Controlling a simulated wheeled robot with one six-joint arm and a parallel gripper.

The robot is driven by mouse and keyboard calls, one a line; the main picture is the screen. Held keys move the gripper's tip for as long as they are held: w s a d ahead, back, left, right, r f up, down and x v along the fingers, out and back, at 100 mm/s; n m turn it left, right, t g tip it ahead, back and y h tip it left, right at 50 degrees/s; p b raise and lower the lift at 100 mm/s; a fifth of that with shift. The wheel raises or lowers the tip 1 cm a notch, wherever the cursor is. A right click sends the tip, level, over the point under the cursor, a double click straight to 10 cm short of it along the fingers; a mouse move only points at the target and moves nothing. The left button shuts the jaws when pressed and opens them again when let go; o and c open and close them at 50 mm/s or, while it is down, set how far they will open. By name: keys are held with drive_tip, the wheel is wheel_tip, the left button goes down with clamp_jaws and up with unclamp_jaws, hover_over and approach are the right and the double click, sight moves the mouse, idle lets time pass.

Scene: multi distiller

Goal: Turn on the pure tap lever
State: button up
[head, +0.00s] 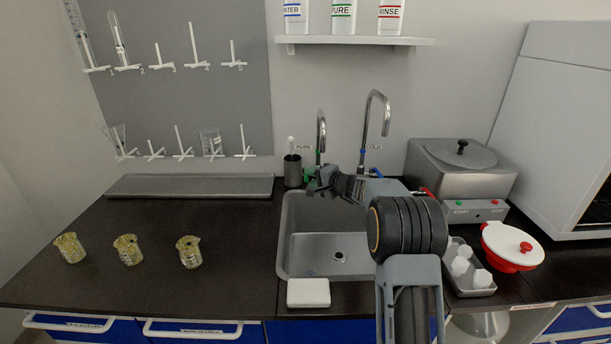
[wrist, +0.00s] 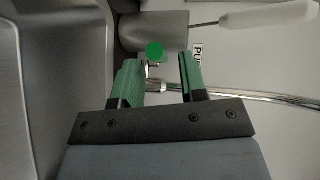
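The pure tap (head: 321,133) is a thin curved metal spout on the back wall beside a "PURE" label (head: 303,147). In the wrist view its metal pipe (wrist: 240,95) runs off to the right. A round green knob (wrist: 154,52), which looks like the end of its lever, shows just beyond my fingertips, in line with the gap between them. My gripper (wrist: 158,68) has green fingers, which stand apart with nothing gripped. In the head view my gripper (head: 318,182) is at the tap's base, and hides part of it; contact with the lever cannot be told.
A metal cup (head: 292,171) holding a white-handled brush stands close left of the tap. The cold tap (head: 375,110) rises to the right. The sink (head: 300,255) is below. A steel bath (head: 462,170) stands right, and several beakers (head: 189,251) stand left.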

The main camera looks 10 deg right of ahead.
sight(306, 176)
drive_tip(key=shift+x, duration=1.75)
clamp_jaws()
